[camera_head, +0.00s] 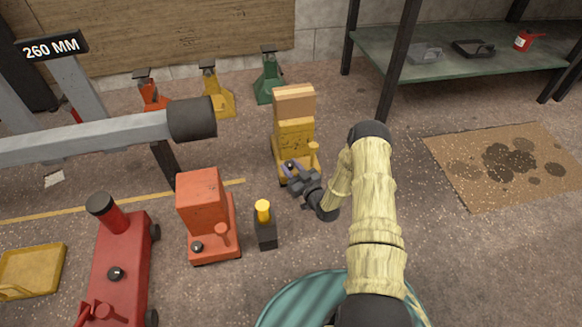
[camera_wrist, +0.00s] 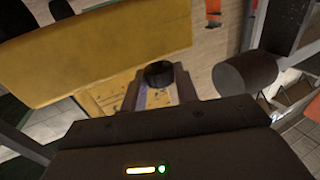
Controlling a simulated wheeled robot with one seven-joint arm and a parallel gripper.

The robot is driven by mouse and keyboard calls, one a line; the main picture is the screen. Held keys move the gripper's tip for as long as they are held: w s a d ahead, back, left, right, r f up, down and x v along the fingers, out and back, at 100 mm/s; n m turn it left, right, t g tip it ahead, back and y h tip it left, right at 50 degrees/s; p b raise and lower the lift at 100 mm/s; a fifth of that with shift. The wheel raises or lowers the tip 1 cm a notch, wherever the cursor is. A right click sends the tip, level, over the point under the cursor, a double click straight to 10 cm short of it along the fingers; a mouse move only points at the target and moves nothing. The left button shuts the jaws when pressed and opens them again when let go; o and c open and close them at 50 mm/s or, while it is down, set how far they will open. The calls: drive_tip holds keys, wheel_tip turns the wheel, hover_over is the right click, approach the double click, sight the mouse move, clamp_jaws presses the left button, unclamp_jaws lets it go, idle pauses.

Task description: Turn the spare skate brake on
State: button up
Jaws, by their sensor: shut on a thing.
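A yellow skate (camera_head: 291,137) with a light wooden block on top stands upright on the floor, right of the middle in the head view. My gripper (camera_head: 291,167) is at its near lower side. Its fingers, with purple inner faces, are shut around a small black round knob (camera_head: 290,165) on the skate. In the wrist view the dark knob (camera_wrist: 160,72) sits between the fingertips (camera_wrist: 160,90), against the yellow body (camera_wrist: 110,45). An orange-red skate (camera_head: 205,213) with a similar black knob stands nearer and left. I cannot tell which one is the spare.
A small dark post with yellow top (camera_head: 265,225) stands between the skates. A grey beam with a black end (camera_head: 192,119) reaches in from the left. A red trolley (camera_head: 118,265) is at lower left. Jack stands line the wall. Floor right of the arm is free around a stained mat (camera_head: 450,165).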

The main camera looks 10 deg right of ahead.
drive_tip(key=shift+w+d+n+g+y, duration=0.1)
drive_tip(key=shift+d+n+g+y, duration=0.1)
drive_tip(key=shift+n+g+y, duration=1)
drive_tip(key=shift+w+d+n+g+y, duration=0.15)
drive_tip(key=shift+n+g+y, duration=0.35)
drive_tip(key=shift+n+y, duration=0.75)
drive_tip(key=shift+s+m+y, duration=0.1)
drive_tip(key=shift+m+y, duration=0.15)
drive_tip(key=shift+y, duration=0.2)
drive_tip(key=o, duration=1)
drive_tip(key=shift+s+d+r+p, duration=0.1)
drive_tip(key=shift+s+d+p, duration=0.25)
drive_tip(key=shift+p, duration=0.3)
drive_tip(key=p+v, duration=0.8)
drive_tip(key=v, duration=0.8)
drive_tip(key=shift+s+d, duration=0.1)
drive_tip(key=shift+d, duration=0.1)
